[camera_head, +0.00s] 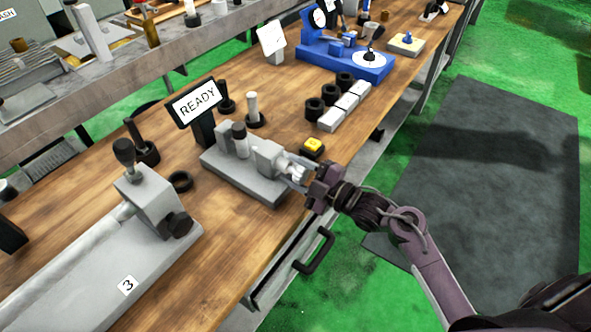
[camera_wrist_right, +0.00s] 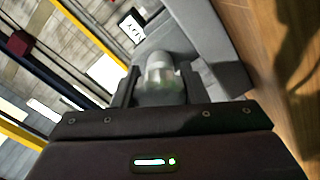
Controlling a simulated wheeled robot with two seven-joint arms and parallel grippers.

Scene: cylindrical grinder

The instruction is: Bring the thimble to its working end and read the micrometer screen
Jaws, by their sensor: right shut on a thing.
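The micrometer (camera_head: 262,158) is a grey bench unit on a flat grey base on the wooden table, with upright posts at its left. Its screen (camera_head: 198,102) stands behind it and reads "READY"; part of this screen also shows in the right wrist view (camera_wrist_right: 132,27). My right gripper (camera_head: 303,175) is at the micrometer's right end, shut on the thimble (camera_head: 297,170). In the right wrist view the silvery thimble (camera_wrist_right: 163,80) sits between the two fingers. My left gripper is in neither view.
A yellow button (camera_head: 313,145) on a dark box stands just behind my right gripper. Black nuts and grey blocks (camera_head: 344,107) lie farther back. A large grey fixture marked 3 (camera_head: 150,235) fills the front left. A drawer handle (camera_head: 314,250) sticks out below the table edge.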

